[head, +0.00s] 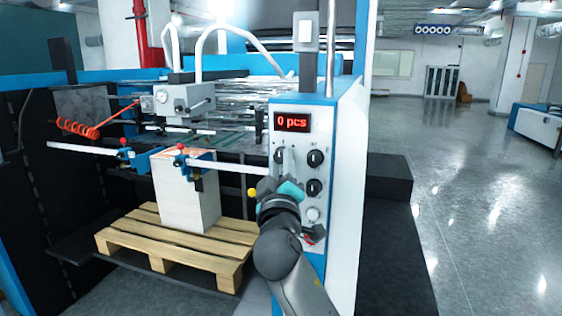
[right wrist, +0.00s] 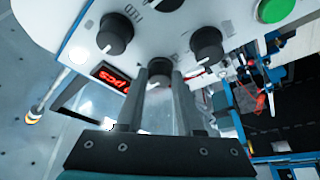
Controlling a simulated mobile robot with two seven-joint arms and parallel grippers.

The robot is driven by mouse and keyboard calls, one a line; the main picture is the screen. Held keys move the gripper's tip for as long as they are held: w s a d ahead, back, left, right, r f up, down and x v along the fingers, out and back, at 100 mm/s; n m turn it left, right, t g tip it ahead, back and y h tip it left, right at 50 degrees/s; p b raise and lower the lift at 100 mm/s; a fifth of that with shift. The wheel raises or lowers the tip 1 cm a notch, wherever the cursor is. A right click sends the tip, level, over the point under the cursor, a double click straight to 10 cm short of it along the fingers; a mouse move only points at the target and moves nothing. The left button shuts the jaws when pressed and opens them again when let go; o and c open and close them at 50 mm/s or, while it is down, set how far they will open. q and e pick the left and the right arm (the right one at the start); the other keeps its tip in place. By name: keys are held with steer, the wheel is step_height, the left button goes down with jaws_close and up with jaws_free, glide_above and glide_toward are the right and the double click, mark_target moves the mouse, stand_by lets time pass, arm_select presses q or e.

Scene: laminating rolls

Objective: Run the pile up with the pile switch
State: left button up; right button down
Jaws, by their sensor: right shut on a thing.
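The pile (head: 188,200) is a block of pale sheets standing on a wooden pallet (head: 215,255) in the machine's feed bay. The control panel (head: 298,142) is to its right, with a red display (head: 292,121) reading "0 pcs" and several black knobs. My right gripper (head: 285,182) is at the left of the panel and covers part of it. In the right wrist view, its two fingers (right wrist: 160,88) are shut on a black knob (right wrist: 158,70), which I take to be the pile switch. Its label is hidden or too small to read. My left gripper is not in view.
Other knobs (head: 315,187) sit close to the right of my right gripper. A white bar (head: 228,164) crosses above the pile, and an orange coiled hose (head: 77,128) hangs at the left. The floor (head: 470,200) to the right is open.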

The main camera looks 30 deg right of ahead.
steer(key=c, duration=0.5)
jaws_free()
steer(key=shift+c, duration=0.2)
steer(key=shift+s, duration=0.1)
steer(key=b+v, duration=0.3)
steer(key=v, duration=1.2)
steer(key=shift+b, duration=0.35)
